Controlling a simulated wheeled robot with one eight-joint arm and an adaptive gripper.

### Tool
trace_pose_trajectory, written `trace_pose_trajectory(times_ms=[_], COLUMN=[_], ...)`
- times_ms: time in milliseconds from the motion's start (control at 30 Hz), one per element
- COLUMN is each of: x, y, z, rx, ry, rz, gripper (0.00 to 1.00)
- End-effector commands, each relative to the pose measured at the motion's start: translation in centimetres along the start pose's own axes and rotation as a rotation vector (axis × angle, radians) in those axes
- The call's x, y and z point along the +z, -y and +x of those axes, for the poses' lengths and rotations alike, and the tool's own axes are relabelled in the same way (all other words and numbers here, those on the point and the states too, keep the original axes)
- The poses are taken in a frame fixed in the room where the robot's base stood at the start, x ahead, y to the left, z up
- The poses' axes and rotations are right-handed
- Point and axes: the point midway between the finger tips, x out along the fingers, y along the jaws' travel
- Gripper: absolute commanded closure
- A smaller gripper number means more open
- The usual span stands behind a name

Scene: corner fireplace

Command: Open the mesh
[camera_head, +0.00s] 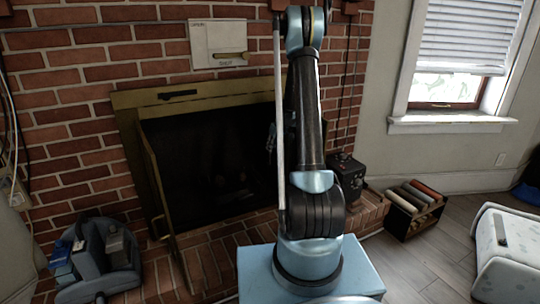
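The fireplace (205,165) has a brass-coloured frame (215,92) set in a red brick wall. A brass-framed panel (156,190), which seems to be a mesh door, stands at the left side of the opening. It angles out from the frame over the brick hearth. The dark firebox shows to its right. My arm stands in front of the right part of the fireplace and hides it. A small part of what seems to be my gripper (270,138) shows beside the arm, near the opening's right side. Its fingers are mostly hidden, and I cannot see contact with the mesh.
A blue-grey caddy (95,262) stands at the lower left. A dark box (346,180) sits on the hearth right of my arm. A rack with coloured rolls (413,208) and a white case (505,250) stand on the right. Wooden floor between them is clear.

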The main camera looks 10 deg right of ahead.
Motion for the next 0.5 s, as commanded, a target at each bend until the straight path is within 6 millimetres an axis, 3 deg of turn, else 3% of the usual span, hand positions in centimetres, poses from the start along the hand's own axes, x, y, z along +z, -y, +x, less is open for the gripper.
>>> trace_pose_trajectory(times_ms=[200, 500], x=[0.0, 0.0], y=[0.0, 0.1], z=[2.9, 4.8], rx=[0.0, 0.0], ry=[0.0, 0.0], rz=[-0.002, 0.0], gripper=[0.71, 0.71])
